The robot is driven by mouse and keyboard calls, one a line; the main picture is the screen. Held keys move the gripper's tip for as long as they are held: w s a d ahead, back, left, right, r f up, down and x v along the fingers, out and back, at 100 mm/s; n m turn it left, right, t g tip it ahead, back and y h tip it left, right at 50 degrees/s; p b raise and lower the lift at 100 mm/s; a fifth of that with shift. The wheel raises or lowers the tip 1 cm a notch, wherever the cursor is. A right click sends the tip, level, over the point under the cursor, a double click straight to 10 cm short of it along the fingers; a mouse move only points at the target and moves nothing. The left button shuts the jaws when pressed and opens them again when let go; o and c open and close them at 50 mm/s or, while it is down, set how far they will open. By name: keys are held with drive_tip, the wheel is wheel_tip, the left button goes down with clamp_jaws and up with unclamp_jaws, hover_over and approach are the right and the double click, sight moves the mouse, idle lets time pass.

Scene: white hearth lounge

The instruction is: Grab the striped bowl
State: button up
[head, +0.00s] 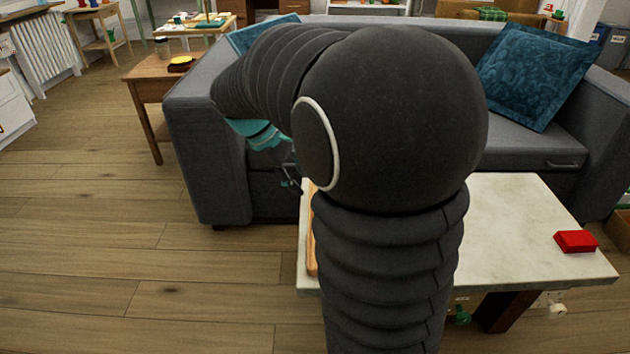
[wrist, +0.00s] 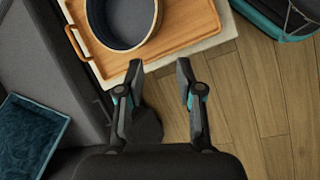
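The bowl is cut off by the frame's upper edge. My gripper (wrist: 160,68) is open and empty, its two fingers apart. In the wrist view its fingertips are just below the bowl and the tray's edge. In the head view my arm hides the bowl, and only a sliver of the tray (head: 312,240) shows.
The tray lies on a white-topped table (head: 515,215), with a red block (head: 576,241) at its right. A grey sofa (head: 195,135) with blue cushions (head: 538,75) stands behind. A wooden side table (head: 145,78) is at left. Floor (head: 130,255) at left is clear.

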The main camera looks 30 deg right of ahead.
drive_tip(key=w+d+f+n+g+h+p, duration=0.4)
drive_tip(key=w+d+f+n+g+h, duration=0.2)
drive_tip(key=w+d+f, duration=0.7)
drive_tip(key=x, duration=0.4)
drive_tip(key=r+x, duration=0.1)
drive_tip(key=x, duration=0.1)
drive_tip(key=shift+w+d+r, duration=0.1)
drive_tip(key=shift+d, duration=0.3)
drive_tip(key=shift+f+x, duration=0.15)
drive_tip(key=shift+x, duration=1.2)
drive_tip(key=shift+f+x, duration=0.2)
drive_tip(key=shift+x, duration=1.15)
drive_tip(key=shift+a, duration=0.25)
clamp_jaws()
drive_tip(key=shift+r, duration=0.1)
